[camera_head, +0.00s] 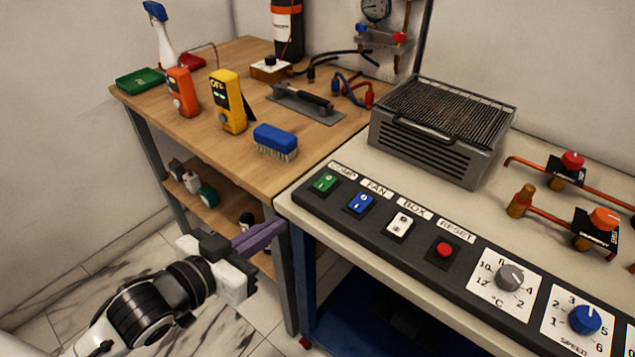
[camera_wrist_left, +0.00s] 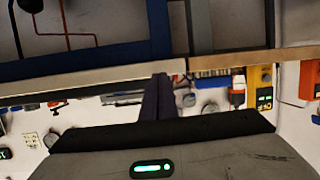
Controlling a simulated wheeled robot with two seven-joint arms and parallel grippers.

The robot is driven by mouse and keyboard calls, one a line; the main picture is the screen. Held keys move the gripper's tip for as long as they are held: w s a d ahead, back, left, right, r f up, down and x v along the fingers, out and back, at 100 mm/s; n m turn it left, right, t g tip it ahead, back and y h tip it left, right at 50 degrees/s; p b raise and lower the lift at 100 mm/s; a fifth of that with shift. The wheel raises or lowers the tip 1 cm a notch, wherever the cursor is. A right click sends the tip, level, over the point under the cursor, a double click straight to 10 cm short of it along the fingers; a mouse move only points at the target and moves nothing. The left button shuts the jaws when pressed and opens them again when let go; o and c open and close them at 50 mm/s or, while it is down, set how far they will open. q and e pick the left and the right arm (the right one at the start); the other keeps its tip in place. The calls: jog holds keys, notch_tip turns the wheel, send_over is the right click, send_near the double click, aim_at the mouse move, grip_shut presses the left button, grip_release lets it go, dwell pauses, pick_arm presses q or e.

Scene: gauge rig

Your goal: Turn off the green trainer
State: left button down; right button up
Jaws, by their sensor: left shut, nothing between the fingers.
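A green rocker switch (camera_head: 325,182) sits at the left end of a dark control panel (camera_head: 378,222), under a small label that looks like COMP. Which side of it is pressed is too small to tell. My left gripper (camera_head: 280,225) is shut and empty, its purple fingers together, left of and apart from the panel's left end, near the gap between the two tables. The shut fingers also show in the left wrist view (camera_wrist_left: 160,80); I cannot make out the green switch there. My right gripper is not in view.
Right of the green switch are a blue switch (camera_head: 361,203), a white switch (camera_head: 400,226), a red button (camera_head: 442,251) and dials. A grill-like box (camera_head: 430,155) stands behind. The wooden bench (camera_head: 215,145) holds a blue brush (camera_head: 275,140) and meters.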

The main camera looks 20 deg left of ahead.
aim_at(318, 189)
pick_arm(q)
notch_tip(318, 189, up, 10)
jog(key=d+m+t+h, duration=0.1)
jog(key=shift+w+d+h, duration=0.2)
jog(key=shift+d+h, duration=0.1)
jog(key=shift+h, duration=0.1)
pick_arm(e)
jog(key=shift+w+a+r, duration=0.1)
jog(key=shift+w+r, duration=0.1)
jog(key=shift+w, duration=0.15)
pick_arm(q)
jog(key=shift+f, duration=0.1)
